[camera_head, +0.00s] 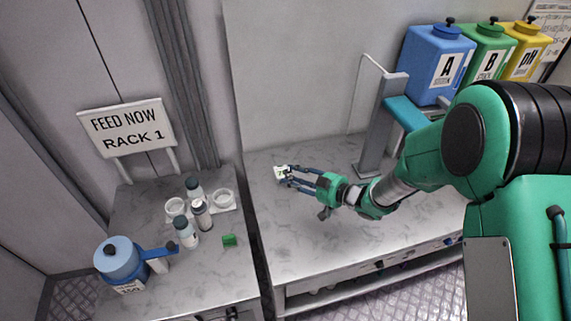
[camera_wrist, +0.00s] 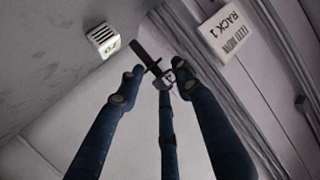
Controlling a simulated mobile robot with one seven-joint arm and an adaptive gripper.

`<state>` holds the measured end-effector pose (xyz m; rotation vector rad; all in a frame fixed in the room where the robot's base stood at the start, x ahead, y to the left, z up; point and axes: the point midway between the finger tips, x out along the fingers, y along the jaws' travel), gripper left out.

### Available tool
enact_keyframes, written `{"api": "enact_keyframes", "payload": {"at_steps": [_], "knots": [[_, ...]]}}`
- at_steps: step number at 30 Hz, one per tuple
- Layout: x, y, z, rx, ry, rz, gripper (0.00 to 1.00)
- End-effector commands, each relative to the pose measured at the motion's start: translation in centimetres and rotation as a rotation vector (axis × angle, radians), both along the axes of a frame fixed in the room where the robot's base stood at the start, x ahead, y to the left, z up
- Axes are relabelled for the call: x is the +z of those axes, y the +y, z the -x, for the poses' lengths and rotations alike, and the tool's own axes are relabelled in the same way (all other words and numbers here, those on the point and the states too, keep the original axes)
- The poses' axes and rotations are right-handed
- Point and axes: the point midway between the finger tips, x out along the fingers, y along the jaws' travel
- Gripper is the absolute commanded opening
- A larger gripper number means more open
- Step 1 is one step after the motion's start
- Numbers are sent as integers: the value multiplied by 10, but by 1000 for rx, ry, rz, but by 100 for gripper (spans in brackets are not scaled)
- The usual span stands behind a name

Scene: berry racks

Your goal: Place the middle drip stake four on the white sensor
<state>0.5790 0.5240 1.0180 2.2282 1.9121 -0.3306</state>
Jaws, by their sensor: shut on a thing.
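My gripper (camera_head: 291,177) reaches left over the right bench in the head view. In the wrist view my gripper (camera_wrist: 155,80) has its long dark fingers closed around a small dark stake (camera_wrist: 147,57). The stake sticks out past the fingertips, up and to the left there; no number can be read on it. The white sensor (camera_head: 282,172) lies just by the fingertips in the head view. In the wrist view the white sensor (camera_wrist: 103,37), with vents and a lit green display, is on the bench, apart from the stake. The stake cannot be made out in the head view.
A RACK 1 sign (camera_head: 125,130) stands behind. A grey post (camera_head: 381,125) and coloured tanks (camera_head: 436,62) stand at right. The right bench front is clear.

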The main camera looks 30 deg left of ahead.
Motion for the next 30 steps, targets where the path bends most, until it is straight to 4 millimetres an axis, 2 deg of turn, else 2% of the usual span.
{"api": "enact_keyframes", "payload": {"at_steps": [12,18,30], "knots": [[-10,57,-62,1,-1,-1,22],[-12,78,-84,2,0,0,22],[-12,83,-91,1,1,0,22]]}}
